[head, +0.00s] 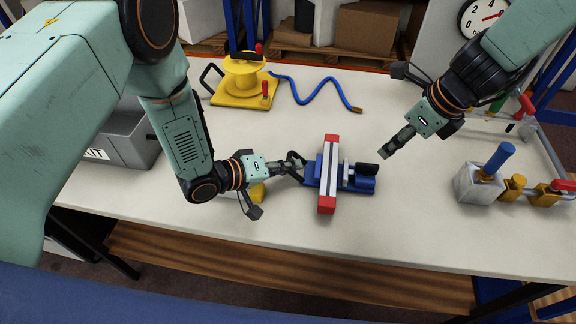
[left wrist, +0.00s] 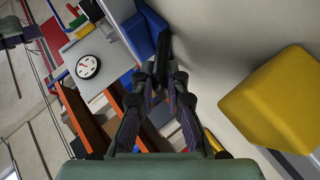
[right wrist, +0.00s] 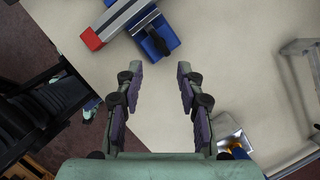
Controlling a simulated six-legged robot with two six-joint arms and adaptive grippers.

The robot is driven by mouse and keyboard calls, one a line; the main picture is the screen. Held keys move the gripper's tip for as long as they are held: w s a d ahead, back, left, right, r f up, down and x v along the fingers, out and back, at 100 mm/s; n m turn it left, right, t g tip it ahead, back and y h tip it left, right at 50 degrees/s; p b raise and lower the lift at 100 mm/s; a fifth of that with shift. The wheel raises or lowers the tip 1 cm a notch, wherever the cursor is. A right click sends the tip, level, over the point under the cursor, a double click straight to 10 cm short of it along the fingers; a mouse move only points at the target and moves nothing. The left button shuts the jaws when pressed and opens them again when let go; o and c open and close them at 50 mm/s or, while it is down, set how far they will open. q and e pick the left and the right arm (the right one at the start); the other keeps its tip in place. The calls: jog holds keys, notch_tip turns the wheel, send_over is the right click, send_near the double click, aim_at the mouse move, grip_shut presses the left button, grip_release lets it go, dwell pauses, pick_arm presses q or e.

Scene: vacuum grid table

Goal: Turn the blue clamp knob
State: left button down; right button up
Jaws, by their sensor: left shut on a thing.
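A blue clamp (head: 312,181) stands mid-table, with a red-ended grey-and-white bar (head: 327,180) lying across it. A black knob (head: 366,170) is at its right end and a black handle at its left end. My left gripper (head: 291,165) is shut on the black handle (left wrist: 163,50), beside the blue body (left wrist: 138,38). My right gripper (head: 393,146) is open and empty, above the table to the right of the clamp. In the right wrist view the clamp's blue end (right wrist: 158,38) lies beyond the parted fingers (right wrist: 155,75).
A yellow block (left wrist: 275,100) lies under my left gripper. A yellow reel (head: 243,80) with a blue hose (head: 318,88) stands at the back. A metal block with a blue handle (head: 497,158) and pipes stand at the right. A grey bin (head: 122,138) is at the left.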

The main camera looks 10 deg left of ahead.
aim_at(369, 165)
jog(key=shift+c, duration=0.4)
jog(key=w+f+m, duration=0.1)
jog(key=f+m, duration=0.2)
jog(key=m, duration=0.6)
jog(key=a+f+m+g+y, duration=0.1)
jog(key=f+m, duration=0.2)
jog(key=m, duration=0.7)
jog(key=w+a+f+m+g, duration=0.1)
jog(key=f+m, duration=0.2)
jog(key=m, duration=0.6)
jog(key=shift+w+a+f+m, duration=0.25)
jog(key=shift+w+m, duration=0.05)
dwell(0.7)
